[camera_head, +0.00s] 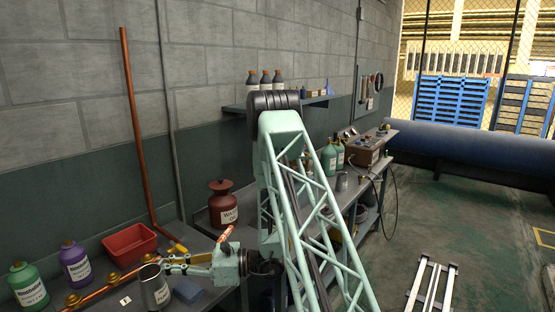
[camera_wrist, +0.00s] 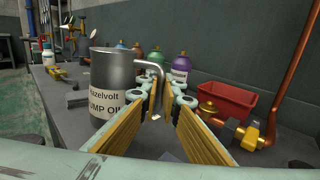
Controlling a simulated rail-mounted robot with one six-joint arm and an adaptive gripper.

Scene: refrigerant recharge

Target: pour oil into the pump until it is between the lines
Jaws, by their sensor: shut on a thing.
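A grey metal jug (camera_head: 153,288) labelled pump oil is at the bench's near left in the head view. In the wrist view the jug (camera_wrist: 112,72) stands nearly upright at the left, its curved handle between my fingertips. My gripper (camera_head: 170,265) is shut on that handle; in the wrist view the gripper's (camera_wrist: 163,98) yellow-padded fingers converge on it. The oil inside the jug is not visible. I cannot clearly identify the pump or its level lines in either view.
A red tray (camera_head: 130,246), copper pipe with brass valves (camera_head: 74,299), and green (camera_head: 28,285) and purple (camera_head: 75,263) bottles surround the jug. A dark red waste oil can (camera_head: 222,204) stands farther back. A control box (camera_head: 370,150) is at the bench's far end.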

